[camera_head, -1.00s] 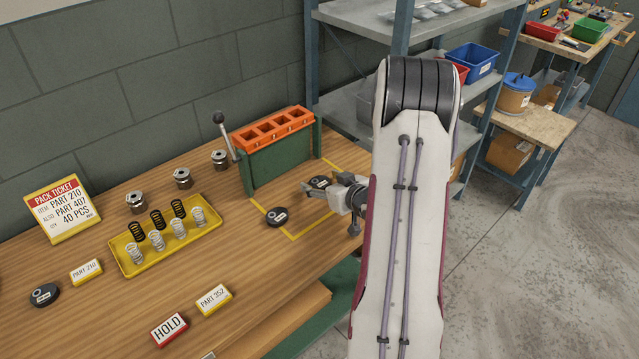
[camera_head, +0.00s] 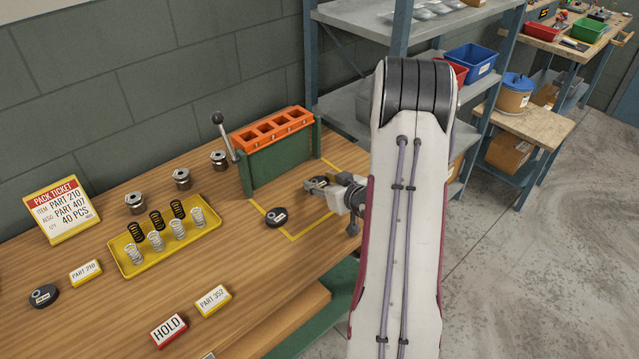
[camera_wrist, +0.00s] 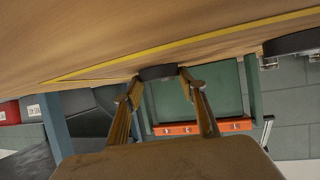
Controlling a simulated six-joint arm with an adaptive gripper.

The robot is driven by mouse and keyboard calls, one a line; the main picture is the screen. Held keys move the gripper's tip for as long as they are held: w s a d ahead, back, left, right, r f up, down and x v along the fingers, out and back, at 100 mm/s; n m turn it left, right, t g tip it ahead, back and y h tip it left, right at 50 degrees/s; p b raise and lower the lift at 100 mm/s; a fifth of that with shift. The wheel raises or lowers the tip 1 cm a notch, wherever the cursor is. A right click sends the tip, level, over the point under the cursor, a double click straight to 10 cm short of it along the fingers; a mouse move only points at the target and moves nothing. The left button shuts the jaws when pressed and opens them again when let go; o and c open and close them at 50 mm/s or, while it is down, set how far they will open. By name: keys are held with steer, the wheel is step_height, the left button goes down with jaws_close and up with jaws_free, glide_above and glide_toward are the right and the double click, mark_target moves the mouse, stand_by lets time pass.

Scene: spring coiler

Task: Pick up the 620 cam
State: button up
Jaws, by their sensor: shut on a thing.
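My gripper (camera_head: 322,188) is shut on a dark round cam (camera_head: 315,183) inside the yellow outline, in front of the green and orange fixture. In the wrist view my fingertips (camera_wrist: 160,79) are on either side of this cam (camera_wrist: 157,72). Its label is too small to read, and I cannot tell whether it is clear of the bench. A second dark cam (camera_head: 276,218) lies to its left on the bench, and it shows at the right of the wrist view (camera_wrist: 295,42). A third cam (camera_head: 43,297) lies at the far left.
The coiler fixture (camera_head: 276,152) with a lever stands close behind my gripper. A yellow tray (camera_head: 165,235) of springs and several metal collars (camera_head: 181,179) are to the left. Signs stand on the wooden bench (camera_head: 255,275). A shelf rack (camera_head: 352,62) is behind.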

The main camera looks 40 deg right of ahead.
mark_target(321, 184)
steer(key=shift+r, duration=0.2)
step_height(321, 184, up, 10)
steer(key=shift+f, duration=0.15)
stand_by(0.6)
stand_by(0.6)
